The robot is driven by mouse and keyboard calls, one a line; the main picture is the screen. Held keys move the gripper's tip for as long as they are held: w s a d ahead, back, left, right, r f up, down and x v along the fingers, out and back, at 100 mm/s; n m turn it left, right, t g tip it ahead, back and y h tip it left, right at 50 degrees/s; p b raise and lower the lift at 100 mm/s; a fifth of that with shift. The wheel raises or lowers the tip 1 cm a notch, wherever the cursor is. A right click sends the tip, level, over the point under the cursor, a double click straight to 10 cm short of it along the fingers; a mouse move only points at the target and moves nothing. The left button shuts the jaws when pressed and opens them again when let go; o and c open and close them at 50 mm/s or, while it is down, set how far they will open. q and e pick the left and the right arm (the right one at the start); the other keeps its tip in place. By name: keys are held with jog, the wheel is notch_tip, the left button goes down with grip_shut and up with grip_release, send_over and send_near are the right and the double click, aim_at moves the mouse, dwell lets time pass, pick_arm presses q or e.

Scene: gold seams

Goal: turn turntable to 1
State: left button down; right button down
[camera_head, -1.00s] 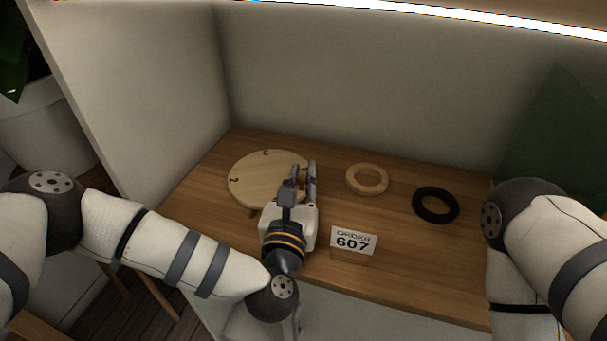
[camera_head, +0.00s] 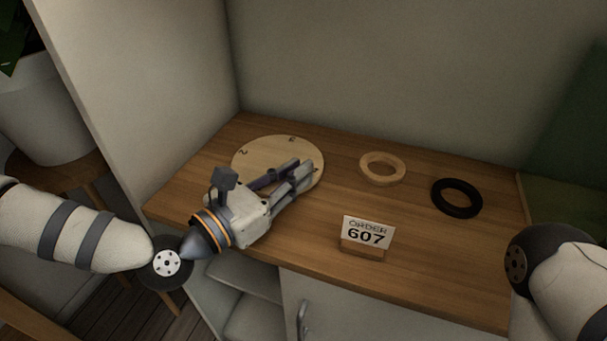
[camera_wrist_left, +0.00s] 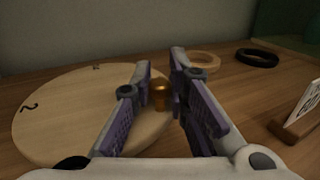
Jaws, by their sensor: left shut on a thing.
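The turntable (camera_head: 262,158) is a round pale wooden disc at the back left of the wooden top. In the head view a 2 shows at its left rim and a 3 at its back rim. In the left wrist view the disc (camera_wrist_left: 70,115) carries a brass-coloured knob (camera_wrist_left: 160,95) near its right edge. My left gripper (camera_head: 302,168) reaches over the disc's front right part. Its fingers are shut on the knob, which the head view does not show. No 1 is readable. My right gripper is out of view.
A pale wooden ring (camera_head: 382,168) and a black ring (camera_head: 457,197) lie right of the turntable. A sign reading 607 (camera_head: 367,232) stands near the front edge. A wall panel (camera_head: 130,90) rises on the left. The top is clear between sign and rings.

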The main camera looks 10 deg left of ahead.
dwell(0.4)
pick_arm(q)
jog(key=c, duration=1.6)
grip_release()
jog(key=shift+o, duration=0.2)
jog(key=shift+s+a, duration=0.1)
jog(key=shift+a, duration=0.05)
jog(key=v, duration=1.1)
jog(key=shift+s+a, duration=0.3)
